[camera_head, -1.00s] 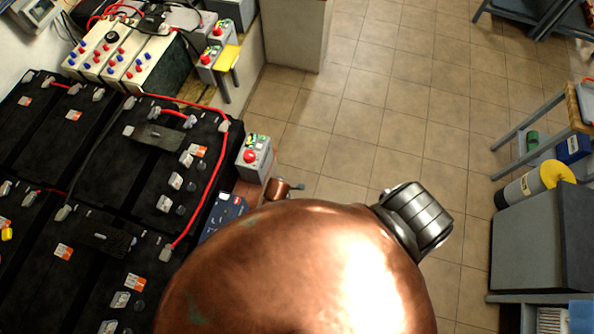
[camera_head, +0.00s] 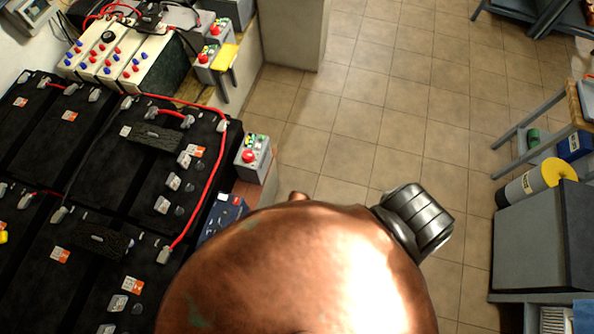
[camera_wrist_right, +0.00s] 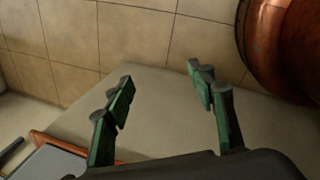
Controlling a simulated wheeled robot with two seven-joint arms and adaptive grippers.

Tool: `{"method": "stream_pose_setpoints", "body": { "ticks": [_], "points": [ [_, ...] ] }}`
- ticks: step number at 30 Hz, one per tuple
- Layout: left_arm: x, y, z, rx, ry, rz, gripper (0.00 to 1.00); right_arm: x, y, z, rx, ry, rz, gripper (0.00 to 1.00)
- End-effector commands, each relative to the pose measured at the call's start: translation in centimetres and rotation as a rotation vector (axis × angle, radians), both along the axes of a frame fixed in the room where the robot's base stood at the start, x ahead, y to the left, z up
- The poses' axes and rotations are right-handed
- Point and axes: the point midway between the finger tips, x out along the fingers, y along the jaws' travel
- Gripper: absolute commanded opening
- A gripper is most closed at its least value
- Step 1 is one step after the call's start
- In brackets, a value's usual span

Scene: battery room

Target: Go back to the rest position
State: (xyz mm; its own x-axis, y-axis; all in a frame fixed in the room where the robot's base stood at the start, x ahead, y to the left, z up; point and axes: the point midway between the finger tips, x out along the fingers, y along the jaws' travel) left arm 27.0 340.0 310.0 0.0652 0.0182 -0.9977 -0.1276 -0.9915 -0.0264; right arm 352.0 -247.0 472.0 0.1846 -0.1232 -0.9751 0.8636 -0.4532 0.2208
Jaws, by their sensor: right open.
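My right gripper (camera_wrist_right: 160,78) shows in the right wrist view with its two green-padded fingers spread apart. Nothing is between them. A pale flat surface lies behind the fingers, with a tiled surface beyond it. My left gripper is not in view. In the head view, a large copper-coloured part of my own body covers the bottom middle and hides what lies below it.
Black batteries (camera_head: 150,200) with red cables fill the left side. A grey box with a red button (camera_head: 253,158) stands at their right edge. A grey cabinet (camera_head: 540,240) and a yellow-topped cylinder (camera_head: 538,182) are at right. Tiled floor (camera_head: 390,110) between is clear.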

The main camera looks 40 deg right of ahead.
Motion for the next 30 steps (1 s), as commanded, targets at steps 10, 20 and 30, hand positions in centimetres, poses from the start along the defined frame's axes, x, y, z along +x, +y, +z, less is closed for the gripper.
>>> {"method": "stream_pose_setpoints", "body": {
  "ticks": [10,20,30],
  "points": [
    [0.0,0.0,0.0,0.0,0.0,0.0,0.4,0.0,0.0,0.0,0.0,0.001,0.0,0.51],
    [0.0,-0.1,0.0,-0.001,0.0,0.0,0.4,-1.8,-0.8,-1.8,0.018,0.013,-0.049,0.51],
    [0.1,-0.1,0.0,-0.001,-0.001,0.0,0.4,-19.5,-6.5,-13.2,0.164,0.058,-0.569,0.51]
  ]
}}
